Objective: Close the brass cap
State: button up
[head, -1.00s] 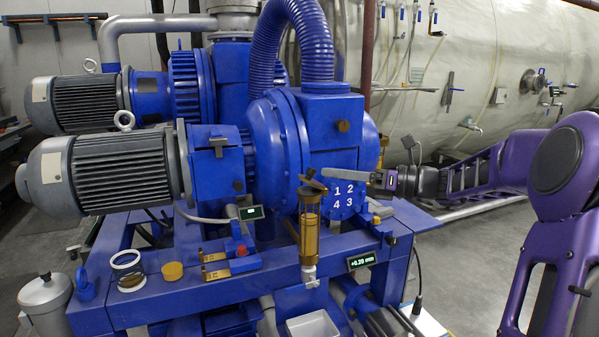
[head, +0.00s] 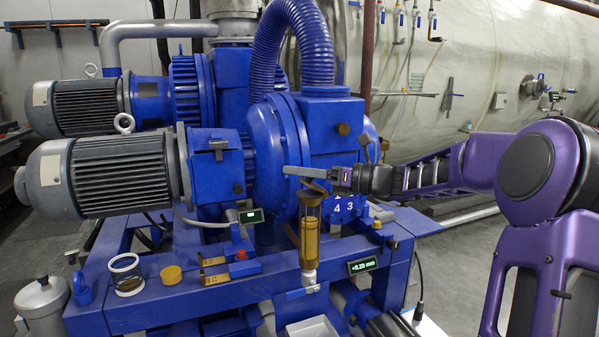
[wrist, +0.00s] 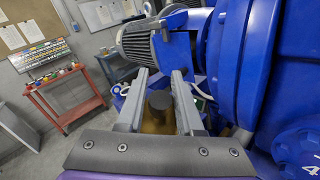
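The amber cylinder (head: 309,241) stands upright at the front of the blue machine. A brown cap (head: 311,198) is at its top, with a thin tilted piece just above it, partly hidden by my gripper. My gripper (head: 289,171) reaches in from the right, its fingers level and pointing left above the cylinder's top. In the wrist view my gripper (wrist: 160,76) is open, and a dark round top (wrist: 160,100) shows between its fingers with amber-brown below. I cannot tell whether the fingers touch it. Whether the cap is fully seated is also unclear.
A yellow-brass round piece (head: 172,274) and a glass ring (head: 126,270) sit on the blue frame at left. A small display (head: 362,265) is on the frame's front. A red cart (wrist: 65,105) stands farther off.

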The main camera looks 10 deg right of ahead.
grip_shut()
jog(key=shift+a+r+n+h+p, duration=0.15)
jog(key=shift+a+n+h+p, duration=0.2)
jog(key=shift+p, duration=0.75)
jog(key=f+h+p, duration=0.1)
jog(key=f+n+h+p, duration=0.1)
jog(key=f+n+g+h+p, duration=0.1)
jog(key=shift+s+a+f+p, duration=0.15)
jog(key=shift+a+p, duration=0.2)
jog(key=shift+p, duration=0.05)
jog(key=shift+o, duration=2.2)
grip_release()
